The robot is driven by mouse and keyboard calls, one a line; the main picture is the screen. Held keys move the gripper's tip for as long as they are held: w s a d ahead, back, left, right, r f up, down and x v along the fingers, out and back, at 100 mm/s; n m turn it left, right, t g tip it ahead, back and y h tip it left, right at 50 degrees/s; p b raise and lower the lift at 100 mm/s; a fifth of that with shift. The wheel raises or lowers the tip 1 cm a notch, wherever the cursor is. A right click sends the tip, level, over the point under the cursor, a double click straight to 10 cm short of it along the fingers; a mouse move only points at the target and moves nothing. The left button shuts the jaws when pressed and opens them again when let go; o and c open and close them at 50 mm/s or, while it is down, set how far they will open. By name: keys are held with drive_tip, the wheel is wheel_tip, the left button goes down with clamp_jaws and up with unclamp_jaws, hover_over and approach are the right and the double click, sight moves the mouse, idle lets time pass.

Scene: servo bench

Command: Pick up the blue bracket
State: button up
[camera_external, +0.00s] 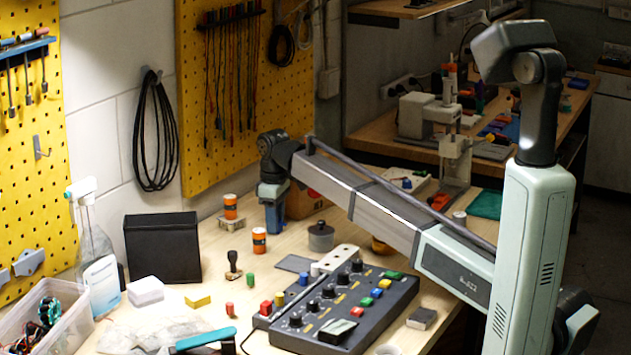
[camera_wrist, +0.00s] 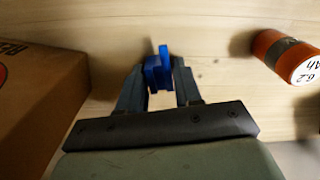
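The blue bracket (camera_wrist: 158,70) shows in the wrist view between the two fingers of my gripper (camera_wrist: 160,80). A thin upright part of it stands up at the top, and a wider part fills the gap. The fingers appear to press on it from both sides. In the external view my gripper (camera_external: 272,190) points down at the far side of the bench, with blue (camera_external: 274,215) at its lower end. I cannot tell whether the bracket touches the bench top.
A brown cardboard box (camera_wrist: 35,90) is close on the left in the wrist view, and an orange-and-grey cylinder (camera_wrist: 286,55) is on the right. In the external view, a grey lidded pot (camera_external: 320,237) and a control box (camera_external: 345,305) stand nearer on the bench.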

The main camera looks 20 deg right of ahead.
clamp_jaws()
